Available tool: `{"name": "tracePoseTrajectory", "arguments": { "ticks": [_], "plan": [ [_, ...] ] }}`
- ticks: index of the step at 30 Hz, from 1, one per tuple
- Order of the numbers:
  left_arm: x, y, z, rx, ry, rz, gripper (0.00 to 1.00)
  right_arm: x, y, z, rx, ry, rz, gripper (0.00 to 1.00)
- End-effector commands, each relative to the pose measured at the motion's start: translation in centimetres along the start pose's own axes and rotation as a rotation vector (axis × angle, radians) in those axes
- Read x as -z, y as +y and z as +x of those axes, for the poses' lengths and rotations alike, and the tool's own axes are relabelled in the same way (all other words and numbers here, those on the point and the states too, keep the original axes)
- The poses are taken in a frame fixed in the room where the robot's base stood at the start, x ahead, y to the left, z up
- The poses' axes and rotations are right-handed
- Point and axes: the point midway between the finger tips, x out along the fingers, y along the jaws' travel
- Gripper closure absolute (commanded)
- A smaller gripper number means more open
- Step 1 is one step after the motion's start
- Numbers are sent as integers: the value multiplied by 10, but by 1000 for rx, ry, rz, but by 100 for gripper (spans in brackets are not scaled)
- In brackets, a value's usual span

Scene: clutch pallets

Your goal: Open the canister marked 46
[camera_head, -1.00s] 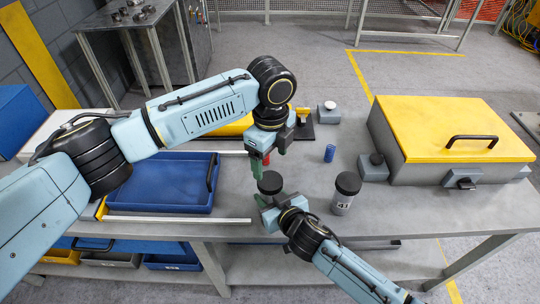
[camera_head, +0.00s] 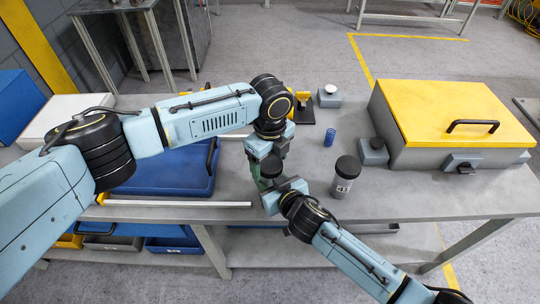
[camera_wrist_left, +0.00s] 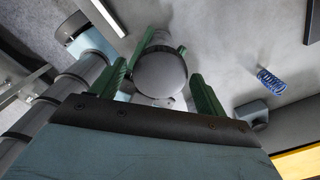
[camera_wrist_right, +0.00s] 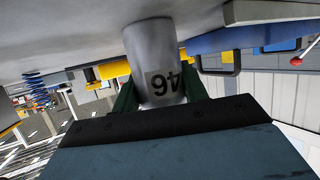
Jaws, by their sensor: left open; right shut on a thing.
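The canister marked 46 (camera_wrist_right: 150,45) is grey, and its label shows in the right wrist view. My right gripper (camera_wrist_right: 160,92) is shut around its body. In the head view its dark lid (camera_head: 271,166) shows between my two grippers, and the body is mostly hidden. My left gripper (camera_head: 266,158) is open, just above the lid. In the left wrist view the round lid (camera_wrist_left: 160,74) lies between the green fingers, with a gap visible at the right finger.
Another dark-lidded canister (camera_head: 343,180) stands just right of my grippers. A blue spring (camera_head: 330,137), a grey block with a white knob (camera_head: 329,97) and a yellow-lidded case (camera_head: 450,115) are farther right. A blue tray (camera_head: 165,170) lies left.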

Motion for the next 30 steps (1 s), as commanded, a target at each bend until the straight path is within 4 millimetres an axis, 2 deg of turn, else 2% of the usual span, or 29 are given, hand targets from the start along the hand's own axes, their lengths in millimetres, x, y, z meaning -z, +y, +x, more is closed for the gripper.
{"name": "tracePoseTrajectory", "arguments": {
  "ticks": [3, 12, 14, 19, 25, 30],
  "plan": [
    [0, 0, 0, 0, 0, 0, 25, 0, 0, 0, 0, -1, 0, 100],
    [0, 0, 0, 0, 0, -1, 65, 0, 0, 0, 0, -1, 0, 100],
    [0, 0, 0, 0, 0, -1, 70, 0, 0, 0, 0, -1, 0, 100],
    [1, 0, 0, 0, 1, -94, 70, 0, 0, 0, 0, -1, 0, 100],
    [1, 0, 0, -1, 3, -412, 70, 0, 0, 0, 0, -1, 0, 100],
    [0, 0, 0, -1, 1, -575, 70, 0, 0, 0, 0, -1, 0, 100]
  ]
}}
